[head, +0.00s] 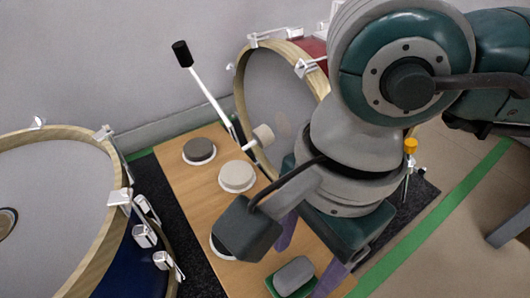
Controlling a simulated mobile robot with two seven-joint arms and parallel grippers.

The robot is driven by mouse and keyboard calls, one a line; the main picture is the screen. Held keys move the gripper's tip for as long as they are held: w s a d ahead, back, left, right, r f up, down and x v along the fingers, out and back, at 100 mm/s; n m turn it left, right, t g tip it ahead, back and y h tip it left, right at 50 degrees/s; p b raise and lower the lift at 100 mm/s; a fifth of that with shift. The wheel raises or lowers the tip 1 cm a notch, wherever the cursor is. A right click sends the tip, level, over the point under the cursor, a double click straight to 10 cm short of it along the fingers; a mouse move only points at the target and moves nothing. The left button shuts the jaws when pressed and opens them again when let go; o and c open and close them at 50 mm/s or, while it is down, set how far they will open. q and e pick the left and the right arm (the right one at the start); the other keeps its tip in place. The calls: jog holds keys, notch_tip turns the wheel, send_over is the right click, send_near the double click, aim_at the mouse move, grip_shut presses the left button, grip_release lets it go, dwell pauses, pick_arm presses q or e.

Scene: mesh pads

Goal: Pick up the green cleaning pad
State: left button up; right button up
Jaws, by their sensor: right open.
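A green, squared-off piece (271,284) with a grey rounded block on its top (294,275) lies at the front edge of the wooden board; it is the only green pad-like thing I see, and the frame's bottom edge cuts it slightly. My right gripper (308,258) is over the board, with its two purple fingers apart. One finger is behind the grey-topped piece and the other beside its right side; I cannot tell whether they touch it. My own wrist and dark camera housing hide part of the board. My left gripper is not in view.
The wooden board (187,185) also bears a dark round pad (199,150), a beige round pad (236,175) and a mostly hidden white-rimmed one (215,250). A blue drum (60,190) stands left. An upright drum (275,100) with a beater (205,95) stands behind.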

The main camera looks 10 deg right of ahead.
aim_at(295, 271)
jog(key=f+b, duration=0.1)
jog(key=f, duration=0.1)
jog(key=f+b, duration=0.1)
jog(key=f, duration=0.1)
jog(key=shift+w+a+b, duration=0.1)
jog(key=shift+a+b, duration=0.15)
jog(key=shift+b, duration=0.1)
jog(key=shift+c, duration=0.3)
jog(key=c, duration=0.4)
grip_shut()
